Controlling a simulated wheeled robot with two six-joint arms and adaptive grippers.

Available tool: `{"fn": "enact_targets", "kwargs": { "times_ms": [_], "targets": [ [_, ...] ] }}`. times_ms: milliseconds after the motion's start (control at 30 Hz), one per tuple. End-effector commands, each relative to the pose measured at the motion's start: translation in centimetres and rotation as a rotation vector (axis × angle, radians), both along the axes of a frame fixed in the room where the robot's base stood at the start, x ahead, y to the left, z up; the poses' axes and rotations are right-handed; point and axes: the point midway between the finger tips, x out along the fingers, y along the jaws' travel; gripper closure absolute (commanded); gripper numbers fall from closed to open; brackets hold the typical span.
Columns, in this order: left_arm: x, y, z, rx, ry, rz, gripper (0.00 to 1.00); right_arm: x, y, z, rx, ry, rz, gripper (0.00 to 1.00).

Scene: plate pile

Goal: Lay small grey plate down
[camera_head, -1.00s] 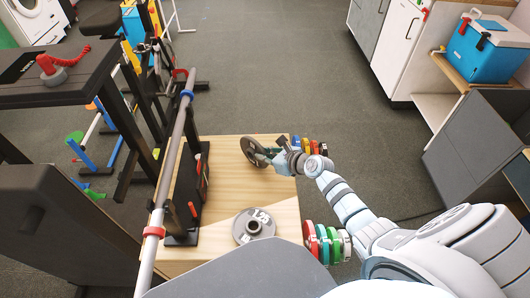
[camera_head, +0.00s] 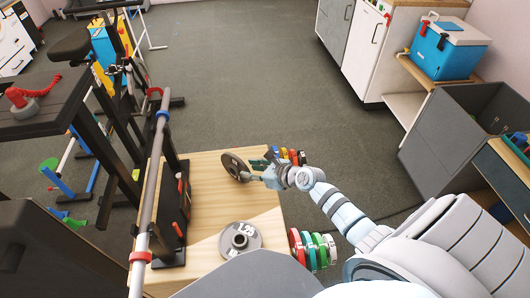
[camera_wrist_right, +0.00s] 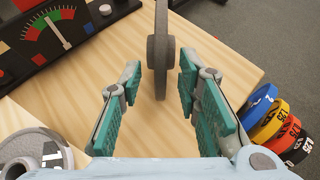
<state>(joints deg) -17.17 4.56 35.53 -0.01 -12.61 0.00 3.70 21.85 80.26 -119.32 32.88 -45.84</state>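A small dark grey plate (camera_head: 236,168) is upright, tilted on edge, over the far part of the wooden board (camera_head: 205,205). In the right wrist view the plate (camera_wrist_right: 160,50) shows edge-on. My right gripper (camera_head: 258,170) is at the plate's right side. In the wrist view its two teal fingers (camera_wrist_right: 158,88) are spread on either side of the plate, with a gap to each. Whether the plate's lower edge touches the board is hard to tell. My left gripper is not in view.
Another grey plate (camera_head: 226,246) lies flat on the board around a hub. Coloured plates stand in rows at the board's right, green and red (camera_head: 310,250) near, yellow and blue (camera_head: 290,155) far. A barbell (camera_head: 150,190) and black rack border the left.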

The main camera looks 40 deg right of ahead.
Motion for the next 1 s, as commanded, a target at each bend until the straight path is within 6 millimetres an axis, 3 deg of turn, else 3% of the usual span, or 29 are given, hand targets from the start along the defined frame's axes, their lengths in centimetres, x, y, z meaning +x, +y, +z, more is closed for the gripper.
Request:
{"fn": "enact_targets", "kwargs": {
  "times_ms": [33, 200, 333, 1000],
  "targets": [
    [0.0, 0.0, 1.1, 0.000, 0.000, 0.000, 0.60, -1.1, -0.4, 1.2, -0.006, 0.001, 0.002, 0.69],
    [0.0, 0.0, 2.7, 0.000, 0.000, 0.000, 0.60, -4.7, -1.6, 3.3, -0.005, 0.002, 0.003, 0.69],
    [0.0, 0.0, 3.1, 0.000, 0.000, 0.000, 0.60, -6.2, -2.2, 4.1, -0.003, 0.000, 0.002, 0.69],
    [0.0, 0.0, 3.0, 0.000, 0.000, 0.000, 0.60, -6.5, -2.2, 4.1, -0.001, 0.000, 0.003, 0.69]
  ]
}}
